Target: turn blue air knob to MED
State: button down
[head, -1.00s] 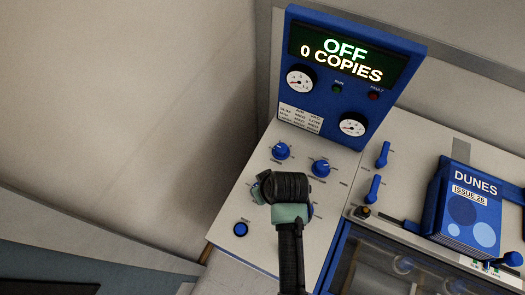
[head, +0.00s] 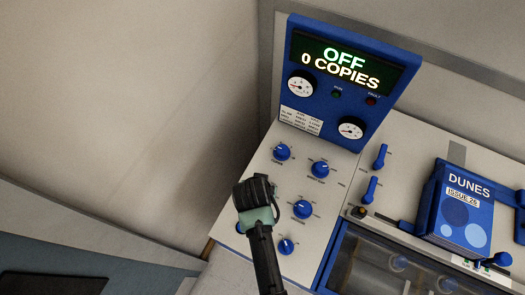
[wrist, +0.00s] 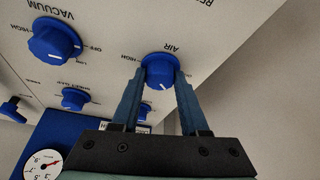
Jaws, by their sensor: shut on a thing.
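The blue air knob (wrist: 158,73) sits on the pale panel under the AIR label in the wrist view. My gripper (wrist: 160,78) has one finger on each side of it and is shut on it. A white pointer mark shows near the knob's lower rim in that picture. HIGH is printed to its left; the MED mark cannot be made out. In the head view my gripper (head: 254,194) covers the air knob at the panel's left side.
The blue vacuum knob (wrist: 54,42) and sheet gap knob (wrist: 73,99) are close by. A blue display box (head: 347,82) reads OFF, 0 COPIES. Blue levers (head: 380,157) and a DUNES magazine stack (head: 460,215) stand to the right. A bare wall lies left.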

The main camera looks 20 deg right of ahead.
jog(key=m, duration=0.2)
jog(key=m+g+h, duration=0.1)
jog(key=shift+w+a+m, duration=0.15)
jog(key=shift+m, duration=0.25)
jog(key=m+g+b, duration=0.1)
jog(key=m, duration=0.2)
jog(key=shift+w+f+m+h, duration=0.1)
jog(key=shift+m+h, duration=0.2)
jog(key=m+g+b, duration=0.2)
jog(key=m, duration=0.2)
jog(key=shift+w+m+b, duration=0.15)
jog(key=shift+m+b, duration=0.15)
jog(key=shift+w+m+g+b, duration=0.1)
jog(key=shift+m+g+b, duration=0.7)
jog(key=shift+m, duration=1)
jog(key=shift+c, duration=2.1)
grip_release()
